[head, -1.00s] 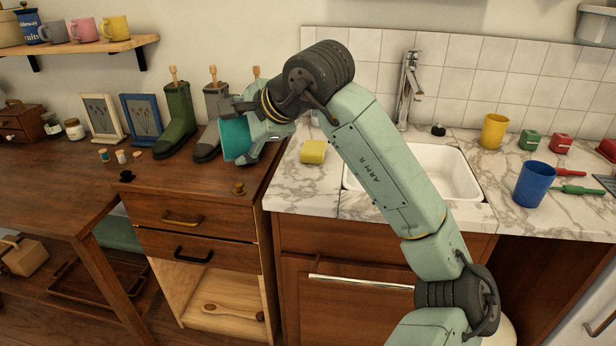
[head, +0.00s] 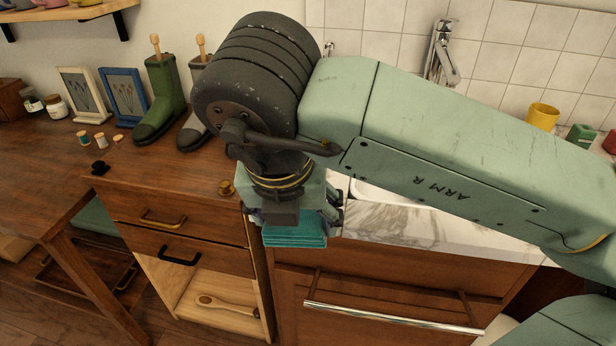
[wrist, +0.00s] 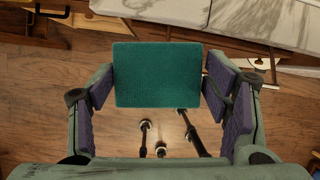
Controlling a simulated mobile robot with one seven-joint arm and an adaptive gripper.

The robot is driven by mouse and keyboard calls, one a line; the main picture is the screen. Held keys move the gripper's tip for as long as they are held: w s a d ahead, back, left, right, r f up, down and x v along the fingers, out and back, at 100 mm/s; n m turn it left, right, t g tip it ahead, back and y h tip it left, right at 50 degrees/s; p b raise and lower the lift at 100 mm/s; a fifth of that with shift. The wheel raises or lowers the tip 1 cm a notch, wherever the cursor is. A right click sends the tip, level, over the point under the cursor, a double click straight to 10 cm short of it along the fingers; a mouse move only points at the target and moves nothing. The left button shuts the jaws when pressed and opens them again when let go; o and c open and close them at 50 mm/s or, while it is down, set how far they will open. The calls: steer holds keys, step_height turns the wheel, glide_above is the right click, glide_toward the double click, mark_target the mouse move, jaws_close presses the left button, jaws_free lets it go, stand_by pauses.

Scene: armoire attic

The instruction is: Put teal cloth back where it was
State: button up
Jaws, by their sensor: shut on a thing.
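The teal cloth (head: 295,232) is a folded, layered block held in my gripper (head: 293,212), in front of the counter edge in the head view. In the wrist view the teal cloth (wrist: 157,75) sits between the two purple-padded fingers of my gripper (wrist: 158,88), with wooden floor below. My wrist and forearm hide part of the cloth and the counter behind it in the head view.
A wooden drawer cabinet (head: 180,205) with an open lower shelf holding a wooden spoon (head: 215,301) stands at left. Boots (head: 160,100) and picture frames (head: 85,100) stand on top. The sink cabinet (head: 400,290) with a long metal handle is at right.

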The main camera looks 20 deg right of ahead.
steer(key=shift+s+d+f+m, duration=0.2)
steer(key=shift+s+d+m, duration=0.15)
steer(key=shift+d+m, duration=0.35)
steer(key=shift+m, duration=0.1)
steer(key=w+d+p, duration=0.1)
steer(key=w, duration=0.4)
steer(key=w+d+f+p, duration=0.1)
steer(key=w+d+p, duration=0.1)
steer(key=w, duration=0.2)
steer(key=w+d+p, duration=0.1)
steer(key=w+d, duration=0.1)
steer(key=w, duration=0.3)
steer(key=shift+w+f+p, duration=0.25)
steer(key=shift+w+p, duration=0.05)
steer(key=shift+p, duration=0.1)
steer(key=shift+w+d+f+p, duration=0.1)
steer(key=shift+f+p, duration=0.65)
steer(key=shift+f, duration=1.05)
steer(key=shift+f, duration=0.15)
steer(key=o, duration=1)
steer(key=shift+r, duration=0.25)
steer(key=b+v, duration=0.3)
steer(key=v, duration=0.9)
